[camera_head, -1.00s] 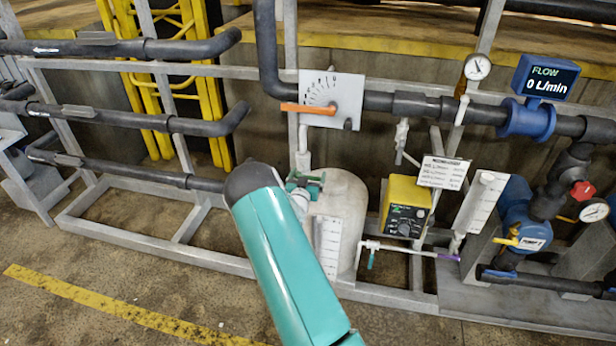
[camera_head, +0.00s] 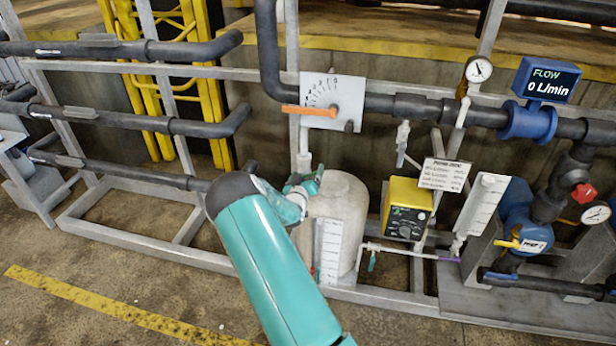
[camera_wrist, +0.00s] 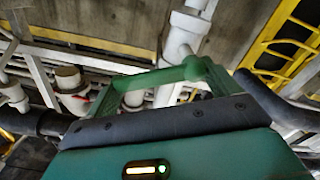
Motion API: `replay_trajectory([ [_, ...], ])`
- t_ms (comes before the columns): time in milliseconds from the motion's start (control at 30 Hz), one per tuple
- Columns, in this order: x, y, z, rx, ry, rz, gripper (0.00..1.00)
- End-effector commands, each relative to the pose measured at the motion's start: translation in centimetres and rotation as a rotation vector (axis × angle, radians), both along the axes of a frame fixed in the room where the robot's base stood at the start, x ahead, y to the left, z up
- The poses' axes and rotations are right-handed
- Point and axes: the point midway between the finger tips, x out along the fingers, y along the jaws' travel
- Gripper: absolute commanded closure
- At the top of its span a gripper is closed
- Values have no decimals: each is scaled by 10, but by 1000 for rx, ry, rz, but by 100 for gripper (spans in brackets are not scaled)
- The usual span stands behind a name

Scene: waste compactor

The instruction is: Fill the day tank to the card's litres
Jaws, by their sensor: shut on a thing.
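The pale, rounded tank (camera_head: 347,205) stands on the frame with a white scale strip (camera_head: 329,250) on its front. My gripper (camera_head: 305,182) is above the tank's left top, at the foot of the white pipe (camera_head: 303,145). An orange lever (camera_head: 309,109) lies nearly level across a numbered dial plate (camera_head: 345,92). The blue flow meter (camera_head: 546,80) reads 0 L/min. A card (camera_head: 444,174) carries lines too small to read.
A yellow control box (camera_head: 406,208) stands right of the tank. A thin white pipe with a small teal-handled valve (camera_head: 372,262) runs below it. Further right are a white scale column (camera_head: 483,205) and a blue pump (camera_head: 520,225). The floor in front is open.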

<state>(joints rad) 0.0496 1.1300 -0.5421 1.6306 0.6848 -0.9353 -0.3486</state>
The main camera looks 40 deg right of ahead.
Motion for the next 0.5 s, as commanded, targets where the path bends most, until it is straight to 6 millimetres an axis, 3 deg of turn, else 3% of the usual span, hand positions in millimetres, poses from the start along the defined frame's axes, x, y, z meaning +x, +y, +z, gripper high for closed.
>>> replay_trajectory([
  [500, 8, 7, 8, -209, 272, 1, 53],
])
